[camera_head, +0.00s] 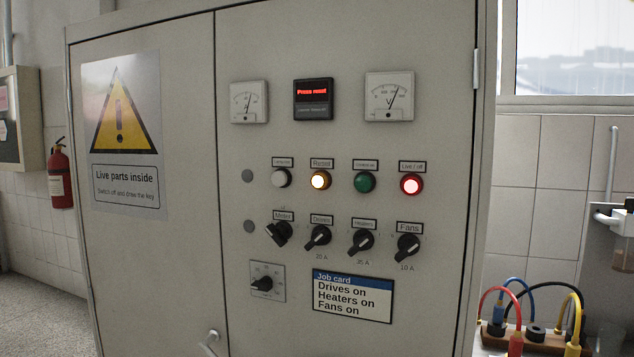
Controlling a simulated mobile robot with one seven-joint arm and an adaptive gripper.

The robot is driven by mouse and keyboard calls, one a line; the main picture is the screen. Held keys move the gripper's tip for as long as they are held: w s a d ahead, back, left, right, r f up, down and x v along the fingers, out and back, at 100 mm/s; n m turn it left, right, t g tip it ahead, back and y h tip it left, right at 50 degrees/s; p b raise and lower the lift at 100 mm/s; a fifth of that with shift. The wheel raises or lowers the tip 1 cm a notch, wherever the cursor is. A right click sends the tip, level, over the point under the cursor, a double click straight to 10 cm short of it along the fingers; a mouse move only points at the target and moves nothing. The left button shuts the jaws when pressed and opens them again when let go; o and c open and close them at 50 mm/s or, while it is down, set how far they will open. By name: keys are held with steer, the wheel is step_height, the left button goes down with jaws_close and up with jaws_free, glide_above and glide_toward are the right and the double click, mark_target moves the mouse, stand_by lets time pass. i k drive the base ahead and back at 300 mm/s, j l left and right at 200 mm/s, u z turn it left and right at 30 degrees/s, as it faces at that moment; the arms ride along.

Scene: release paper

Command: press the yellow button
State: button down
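The yellow button (320,180) is a round, lit push button in the button row of the grey cabinet's right door (440,140). A small label reading "Reset" sits just above it. To its left is a white button (281,178); to its right are a dark green button (364,182) and a lit red button (411,185) labelled "Live / off". Above the row, a small black display (313,98) shows red text that looks like "Press reset". My gripper is not in view, and nothing covers the yellow button.
Rotary switches (318,237) sit below the buttons, above a job card (352,297). A door handle (209,343) shows at the bottom. A fire extinguisher (60,175) hangs at left. A wooden block with coloured cables (535,338) is at lower right.

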mark_target(319, 180)
steer(key=i+l, duration=0.1)
steer(key=l, duration=0.3)
steer(key=i+l, duration=0.1)
steer(key=l, duration=0.25)
steer(key=i+l, duration=0.1)
steer(key=l, duration=0.3)
steer(key=i+l, duration=0.1)
steer(key=l, duration=0.3)
steer(key=i+l, duration=0.1)
steer(key=l, duration=0.25)
steer(key=u, duration=1.85)
